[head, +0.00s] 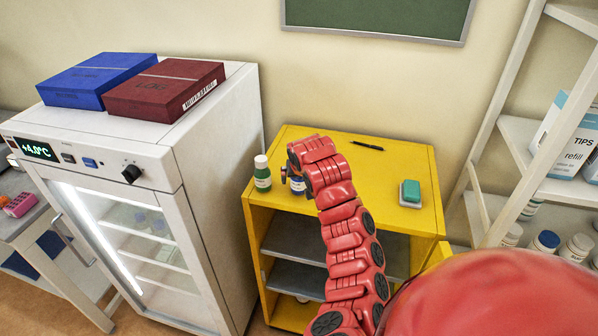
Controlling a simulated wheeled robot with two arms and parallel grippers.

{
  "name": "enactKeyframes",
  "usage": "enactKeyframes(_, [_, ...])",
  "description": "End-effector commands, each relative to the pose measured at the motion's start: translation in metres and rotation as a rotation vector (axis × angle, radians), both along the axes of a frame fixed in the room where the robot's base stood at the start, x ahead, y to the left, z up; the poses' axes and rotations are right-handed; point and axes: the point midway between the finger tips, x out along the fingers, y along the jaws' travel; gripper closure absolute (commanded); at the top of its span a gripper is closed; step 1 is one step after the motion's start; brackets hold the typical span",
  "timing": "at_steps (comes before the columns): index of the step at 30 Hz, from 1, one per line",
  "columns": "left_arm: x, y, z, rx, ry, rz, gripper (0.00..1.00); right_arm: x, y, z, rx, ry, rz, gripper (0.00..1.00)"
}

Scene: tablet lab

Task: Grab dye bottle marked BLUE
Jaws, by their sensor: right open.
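A small bottle with a blue label (297,186) stands on the yellow cabinet's top, partly hidden by my right gripper. A bottle with a green label and white cap (262,175) stands just left of it. My right gripper (287,172) is open at the blue-label bottle, with its fingers mostly hidden by the red wrist. I cannot tell whether the fingers touch the bottle or are around it. The label text is too small to read. My left gripper is not in view.
The yellow cabinet (395,160) also bears a pen (367,145) and a green-and-white block (410,192). A white glass-door fridge (215,130) stands close on the left with blue and dark red boxes on it. A white shelf (520,140) with bottles stands right.

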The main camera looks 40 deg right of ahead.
Motion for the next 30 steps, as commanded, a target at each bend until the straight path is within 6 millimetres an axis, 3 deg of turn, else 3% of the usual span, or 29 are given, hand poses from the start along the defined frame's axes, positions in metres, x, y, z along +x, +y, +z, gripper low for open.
enactKeyframes(3, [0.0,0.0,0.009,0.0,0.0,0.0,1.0,0.006,-0.002,-0.008,0.005,0.0,-0.001,0.01])
enactKeyframes(14, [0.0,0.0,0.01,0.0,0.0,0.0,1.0,0.009,-0.004,-0.016,-0.001,-0.002,0.0,0.01])
enactKeyframes(30, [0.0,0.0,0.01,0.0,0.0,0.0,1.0,0.009,-0.004,-0.015,0.0,-0.002,0.0,0.98])
